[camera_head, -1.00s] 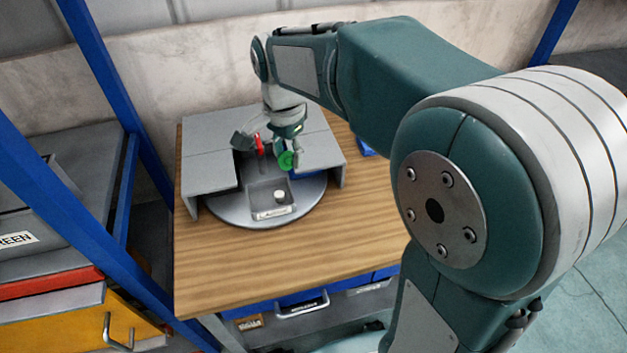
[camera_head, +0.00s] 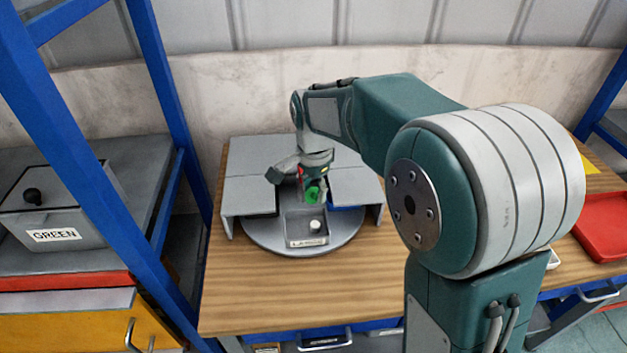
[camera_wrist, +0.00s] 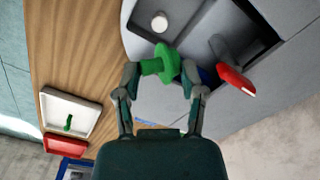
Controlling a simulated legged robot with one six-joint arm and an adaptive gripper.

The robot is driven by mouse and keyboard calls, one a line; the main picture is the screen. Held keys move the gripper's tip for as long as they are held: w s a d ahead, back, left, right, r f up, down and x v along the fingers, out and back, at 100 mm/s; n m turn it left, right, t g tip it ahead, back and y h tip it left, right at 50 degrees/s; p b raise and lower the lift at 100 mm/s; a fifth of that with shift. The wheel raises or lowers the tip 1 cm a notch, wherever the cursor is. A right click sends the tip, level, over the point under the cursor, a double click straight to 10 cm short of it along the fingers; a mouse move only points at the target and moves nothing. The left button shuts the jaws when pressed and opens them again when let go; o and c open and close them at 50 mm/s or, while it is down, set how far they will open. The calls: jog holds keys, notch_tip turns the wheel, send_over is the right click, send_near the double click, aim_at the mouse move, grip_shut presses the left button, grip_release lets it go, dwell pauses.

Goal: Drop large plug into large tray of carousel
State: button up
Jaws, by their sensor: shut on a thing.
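The large plug (camera_head: 312,197) is green, with a wide flange, and is also seen in the wrist view (camera_wrist: 163,64). My gripper (camera_head: 313,188) is shut on it, with a finger on either side in the wrist view (camera_wrist: 160,74). The round grey carousel (camera_head: 262,236) lies partly under grey covers. Its front tray (camera_head: 292,226), labelled LARGE, holds a small white round piece (camera_head: 315,225), also visible in the wrist view (camera_wrist: 159,21). The plug appears above the tray's back end; its exact height is unclear.
Grey cover plates (camera_head: 250,188) flank the tray. A red part (camera_wrist: 235,82) is beside the plug in the wrist view. The wooden bench (camera_head: 290,290) is clear in front. A blue rack post (camera_head: 120,190) stands left; a red tray (camera_head: 608,225) lies right.

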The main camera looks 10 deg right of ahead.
aim_at(314, 193)
jog(key=o, duration=0.9)
jog(key=shift+o, duration=0.2)
notch_tip(314, 193, up, 12)
jog(key=shift+f, duration=0.1)
